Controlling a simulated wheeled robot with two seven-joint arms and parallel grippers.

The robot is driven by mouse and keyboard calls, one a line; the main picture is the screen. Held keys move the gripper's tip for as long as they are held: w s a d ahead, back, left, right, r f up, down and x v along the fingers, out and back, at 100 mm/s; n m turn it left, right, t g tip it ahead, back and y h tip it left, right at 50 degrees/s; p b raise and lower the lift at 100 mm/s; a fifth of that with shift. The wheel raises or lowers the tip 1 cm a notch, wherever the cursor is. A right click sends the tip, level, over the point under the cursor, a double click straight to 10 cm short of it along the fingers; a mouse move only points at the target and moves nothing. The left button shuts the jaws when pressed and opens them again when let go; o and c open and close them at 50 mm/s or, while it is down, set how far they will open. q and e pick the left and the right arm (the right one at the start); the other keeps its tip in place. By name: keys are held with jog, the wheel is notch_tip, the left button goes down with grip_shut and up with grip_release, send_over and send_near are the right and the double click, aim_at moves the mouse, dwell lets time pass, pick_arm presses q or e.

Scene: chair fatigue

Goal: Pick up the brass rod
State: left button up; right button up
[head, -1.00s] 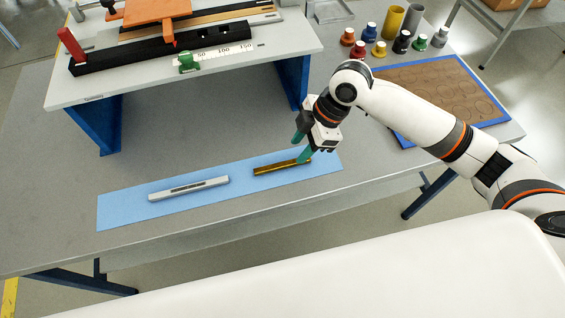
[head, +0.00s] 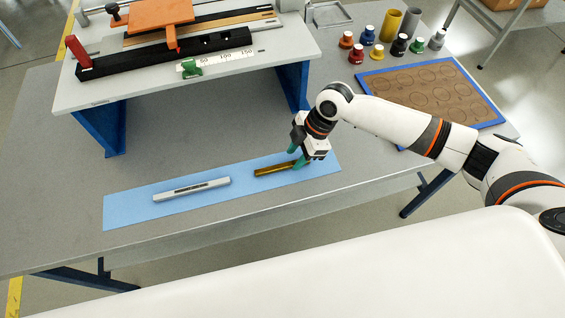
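The brass rod (head: 272,170) lies at the right part of a light blue mat (head: 130,208) on the grey table. A silver bar (head: 190,190) with a dark marking lies on the mat to its left. My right gripper (head: 296,157) has green fingers and is low at the rod's right end. Its fingers are apart, one behind the rod and one in front of its right end, which is partly hidden. I cannot tell whether they touch the rod. My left gripper is not in view.
A raised bench (head: 180,75) with a black rail and orange part stands behind on blue legs. Several coloured-cap bottles (head: 380,50) and a brown board with blue edging (head: 430,90) are at the right. The table left of the mat is clear.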

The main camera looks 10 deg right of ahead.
jog(key=shift+x, duration=1.15)
grip_shut()
jog(key=shift+r, duration=0.1)
